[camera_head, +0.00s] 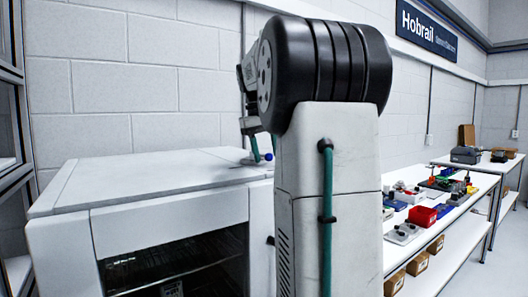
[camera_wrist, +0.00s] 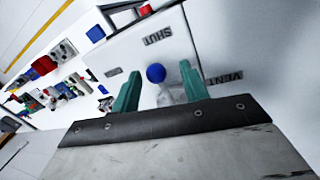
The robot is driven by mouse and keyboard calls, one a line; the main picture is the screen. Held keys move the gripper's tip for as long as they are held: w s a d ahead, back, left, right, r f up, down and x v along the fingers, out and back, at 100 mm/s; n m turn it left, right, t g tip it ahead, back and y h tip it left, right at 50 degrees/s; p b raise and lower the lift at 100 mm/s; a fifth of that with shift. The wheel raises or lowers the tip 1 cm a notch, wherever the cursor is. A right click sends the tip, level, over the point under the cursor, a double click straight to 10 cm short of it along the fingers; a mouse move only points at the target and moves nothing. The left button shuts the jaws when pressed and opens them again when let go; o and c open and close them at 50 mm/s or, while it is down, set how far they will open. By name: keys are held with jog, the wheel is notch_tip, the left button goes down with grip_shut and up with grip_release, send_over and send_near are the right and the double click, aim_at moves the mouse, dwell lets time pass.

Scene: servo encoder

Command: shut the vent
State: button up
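A blue ball knob (camera_wrist: 156,73) on a pale lever stem shows in the wrist view, on a white panel marked SHUT (camera_wrist: 158,36) and VENT (camera_wrist: 225,77). My gripper (camera_wrist: 160,70) is open. Its two teal fingers stand on either side of the knob in the picture, with gaps visible; I cannot tell how deep they reach around it. In the head view the blue knob (camera_head: 268,157) sits at the back right of the white cabinet top (camera_head: 150,178), beside a teal finger of my gripper (camera_head: 254,148). My arm hides part of this area.
The cabinet has an open dark front with a wire rack (camera_head: 170,262) inside. A white bench (camera_head: 455,225) with a red bin (camera_head: 421,216) and several small parts stands to the right. A red knob (camera_wrist: 145,10) and another blue knob (camera_wrist: 95,33) show near the panel's edge.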

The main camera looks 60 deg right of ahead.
notch_tip(320, 180, up, 8)
jog(key=a, duration=0.1)
jog(key=shift+w+f, duration=0.2)
jog(key=shift+w, duration=0.2)
dwell(0.6)
